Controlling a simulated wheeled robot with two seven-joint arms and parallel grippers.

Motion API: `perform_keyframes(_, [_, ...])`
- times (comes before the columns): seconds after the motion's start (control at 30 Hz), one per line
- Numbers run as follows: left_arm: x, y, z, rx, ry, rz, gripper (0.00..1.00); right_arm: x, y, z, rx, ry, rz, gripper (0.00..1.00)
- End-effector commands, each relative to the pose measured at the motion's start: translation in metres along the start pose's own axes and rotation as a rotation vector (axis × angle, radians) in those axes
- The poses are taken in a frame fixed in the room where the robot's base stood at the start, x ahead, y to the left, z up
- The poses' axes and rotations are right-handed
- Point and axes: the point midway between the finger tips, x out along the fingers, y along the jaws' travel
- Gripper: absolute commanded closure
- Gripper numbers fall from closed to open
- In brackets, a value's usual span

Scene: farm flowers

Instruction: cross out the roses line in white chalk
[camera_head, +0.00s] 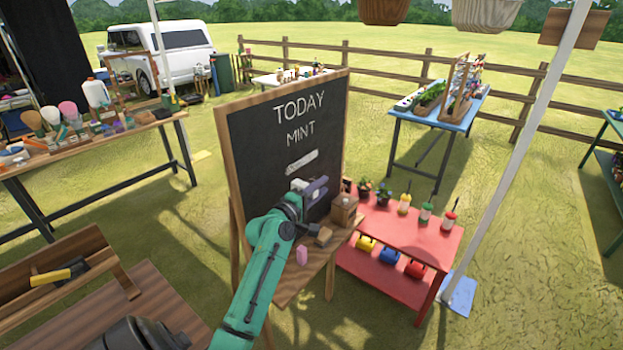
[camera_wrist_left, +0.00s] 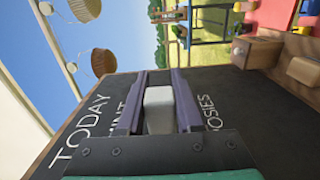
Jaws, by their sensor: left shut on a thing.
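A framed chalkboard (camera_head: 255,150) stands on an easel, lettered TODAY and MINT in white. Below MINT is a short pale band (camera_head: 301,162) whose wording I cannot read. In the left wrist view a lower line ending in OSIES (camera_wrist_left: 217,117) shows to the right of the jaws. My left gripper (camera_head: 315,189) is in front of the board, below the pale band, and hides part of it. It is shut on a white chalk (camera_wrist_left: 159,108), seen between its purple fingers. Whether the chalk touches the board cannot be told. My right gripper is not in view.
The easel's ledge (camera_head: 298,290) holds a pink piece (camera_head: 302,255), a brown block (camera_head: 323,237) and a wooden box (camera_head: 345,210). A red table (camera_head: 400,232) with pots and bottles stands close on the right. A tent pole (camera_head: 520,130) rises beyond it.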

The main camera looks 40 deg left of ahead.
Motion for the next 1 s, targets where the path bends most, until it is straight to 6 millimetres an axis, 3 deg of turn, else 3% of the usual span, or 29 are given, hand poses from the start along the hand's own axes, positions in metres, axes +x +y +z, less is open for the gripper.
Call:
perform_keyframes(0.3, [0.0,0.001,0.003,0.0,0.0,0.0,1.0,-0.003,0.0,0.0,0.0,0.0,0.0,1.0])
perform_keyframes(0.6, [0.0,0.002,0.031,0.0,0.0,0.0,1.0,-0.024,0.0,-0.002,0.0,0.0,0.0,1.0])
perform_keyframes(1.0, [0.0,0.0,0.031,0.001,0.0,0.0,1.0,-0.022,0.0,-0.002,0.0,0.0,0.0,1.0])
